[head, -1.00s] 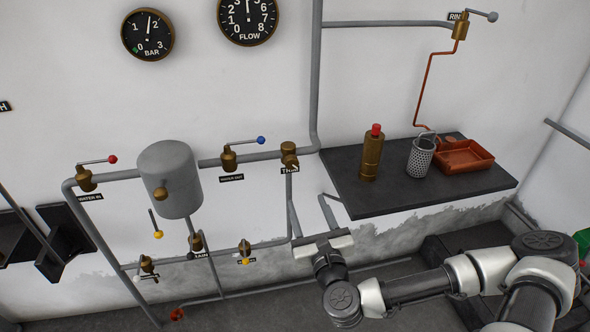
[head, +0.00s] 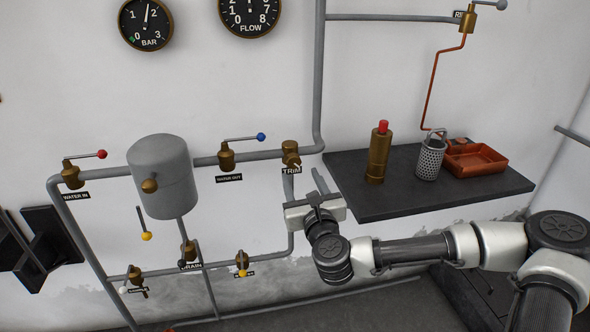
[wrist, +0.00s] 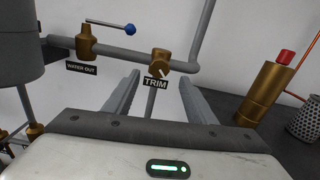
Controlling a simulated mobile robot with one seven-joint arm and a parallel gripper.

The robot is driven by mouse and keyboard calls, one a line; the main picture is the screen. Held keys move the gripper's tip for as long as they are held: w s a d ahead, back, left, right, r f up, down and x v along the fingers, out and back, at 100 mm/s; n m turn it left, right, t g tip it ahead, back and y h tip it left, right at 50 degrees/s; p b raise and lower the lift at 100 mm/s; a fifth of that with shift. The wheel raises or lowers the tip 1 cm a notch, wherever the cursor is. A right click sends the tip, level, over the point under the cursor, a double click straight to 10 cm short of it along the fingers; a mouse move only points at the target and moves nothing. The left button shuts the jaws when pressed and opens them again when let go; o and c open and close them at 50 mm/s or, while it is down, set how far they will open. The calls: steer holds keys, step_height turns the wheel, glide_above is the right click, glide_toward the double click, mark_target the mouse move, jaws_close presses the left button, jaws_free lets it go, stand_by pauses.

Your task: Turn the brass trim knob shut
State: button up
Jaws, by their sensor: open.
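The brass trim knob (head: 291,156) sits on the grey pipe at the right end of the upper run, above a black TRIM label (head: 291,170). In the wrist view the knob (wrist: 161,63) has a pale pointer mark slanting down to the right. My gripper (head: 304,180) is just below and in front of the knob, with its fingers pointing toward the wall. In the wrist view its two fingers (wrist: 157,95) are spread wide on either side of the TRIM label, with nothing between them. The knob lies beyond the fingertips, apart from them.
A blue-handled WATER OUT valve (head: 227,156) is left of the knob, beside a grey tank (head: 163,178). A vertical pipe (head: 319,80) rises right of the knob. A dark shelf (head: 375,207) holds a brass bottle (head: 378,158), a perforated cup (head: 430,160) and an orange tray (head: 474,160).

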mark_target(294, 163)
steer(key=x, duration=0.7)
steer(key=shift+w+a+b, duration=0.1)
steer(key=shift+w+b, duration=0.2)
steer(key=shift+f, duration=0.1)
steer(key=c, duration=1)
steer(key=shift+c, duration=0.2)
